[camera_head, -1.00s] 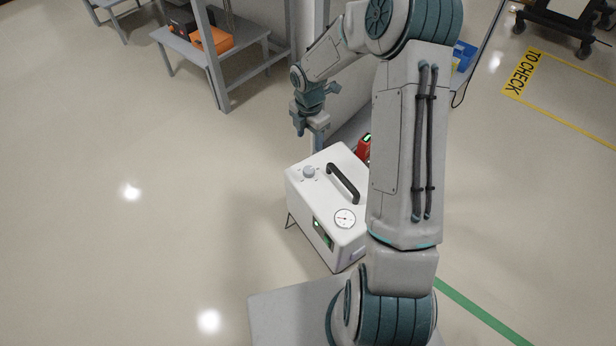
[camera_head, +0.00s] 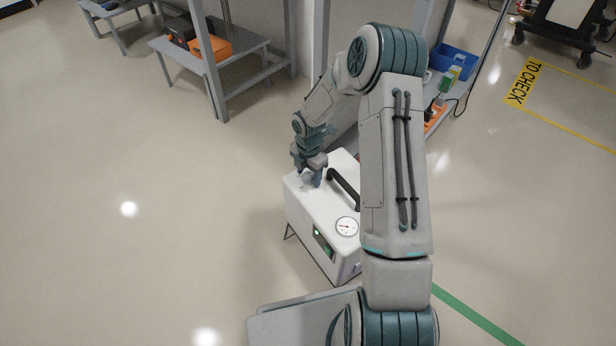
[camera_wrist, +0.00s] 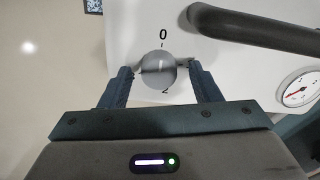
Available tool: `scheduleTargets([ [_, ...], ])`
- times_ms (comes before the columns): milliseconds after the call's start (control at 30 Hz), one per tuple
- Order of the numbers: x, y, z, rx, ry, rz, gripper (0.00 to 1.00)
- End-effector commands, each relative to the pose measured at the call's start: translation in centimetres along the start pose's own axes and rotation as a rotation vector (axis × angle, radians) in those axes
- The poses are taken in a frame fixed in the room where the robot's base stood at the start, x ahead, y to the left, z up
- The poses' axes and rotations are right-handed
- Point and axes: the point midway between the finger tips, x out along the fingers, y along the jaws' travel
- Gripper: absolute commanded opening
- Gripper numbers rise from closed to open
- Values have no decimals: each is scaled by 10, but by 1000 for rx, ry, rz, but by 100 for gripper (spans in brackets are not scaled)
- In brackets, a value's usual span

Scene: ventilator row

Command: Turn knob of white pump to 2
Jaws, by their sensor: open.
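The white pump (camera_head: 300,208) stands on the floor in front of me, with a black handle (camera_head: 343,188) and a round gauge (camera_head: 347,226) on it. My gripper (camera_head: 312,181) is over the knob corner of its top and hides the knob in the head view. In the wrist view the grey round knob (camera_wrist: 158,70) lies between the fingers of my open gripper (camera_wrist: 160,73). Narrow gaps seem to show at both sides; contact is hard to tell. A "0" is printed above the knob and a "2" below, partly covered by it. Its pointer setting is unclear.
In the wrist view the handle (camera_wrist: 250,27) runs close to the right finger. A grey bench (camera_head: 255,50) with an orange case (camera_head: 211,44) stands at the back left. A shelf with a blue bin (camera_head: 455,62) is behind my arm. Floor to the left is clear.

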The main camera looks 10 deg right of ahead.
Motion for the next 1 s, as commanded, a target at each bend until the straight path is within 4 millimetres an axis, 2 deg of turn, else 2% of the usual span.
scheduleTargets([
  [300, 2, 0, 0, 0, -1, 1, 57],
  [367, 2, 0, 0, 0, -1, 1, 43],
  [467, 2, 0, 0, 1, -1, 0, 15],
  [500, 2, 0, 0, 1, -1, 0, 12],
  [767, 2, 0, -1, 17, 1, -1, 12],
  [1000, 1, -1, 0, 120, 0, -3, 12],
])
